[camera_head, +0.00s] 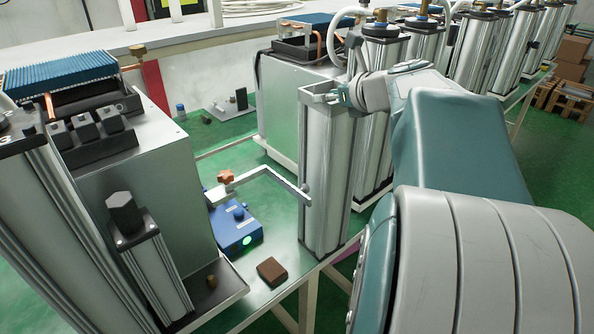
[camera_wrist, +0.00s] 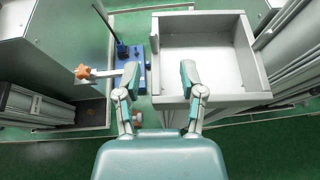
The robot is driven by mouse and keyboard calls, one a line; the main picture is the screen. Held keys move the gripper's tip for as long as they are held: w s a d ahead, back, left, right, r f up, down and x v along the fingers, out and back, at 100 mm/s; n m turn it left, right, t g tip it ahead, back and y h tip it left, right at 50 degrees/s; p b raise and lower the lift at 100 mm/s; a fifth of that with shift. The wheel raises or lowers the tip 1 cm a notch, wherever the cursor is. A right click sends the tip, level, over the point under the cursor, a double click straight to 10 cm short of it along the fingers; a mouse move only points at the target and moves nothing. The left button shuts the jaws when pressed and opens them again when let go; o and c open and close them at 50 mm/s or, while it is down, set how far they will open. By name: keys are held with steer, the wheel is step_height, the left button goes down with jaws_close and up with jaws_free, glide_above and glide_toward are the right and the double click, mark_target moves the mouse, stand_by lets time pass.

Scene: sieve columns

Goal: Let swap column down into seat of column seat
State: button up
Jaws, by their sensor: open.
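The swap column, which I take to be the square silver column with an open top (camera_head: 325,175), stands upright at the green bench's front edge. In the wrist view its hollow box-like top (camera_wrist: 200,22) shows. My gripper (camera_head: 342,93) is at its top rim. In the wrist view my gripper (camera_wrist: 160,72) is open, one finger left of the column's left wall and the other over the opening; I cannot tell whether they touch it. A blue unit (camera_head: 236,232) with a bent metal arm beside the column may be part of the column seat. The column's underside and seat contact are hidden.
A grey cabinet (camera_head: 150,165) with a small black-capped column (camera_head: 150,255) stands at left. Another cabinet (camera_head: 290,110) and several silver columns stand behind and right. A brown block (camera_head: 272,270) lies near the front edge. Green bench between the cabinets is partly clear.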

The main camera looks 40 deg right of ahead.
steer(key=x, duration=0.3)
steer(key=shift+w+a+f, duration=0.25)
steer(key=shift+f, duration=0.1)
jaws_close()
steer(key=shift+r, duration=0.1)
steer(key=shift+r, duration=0.1)
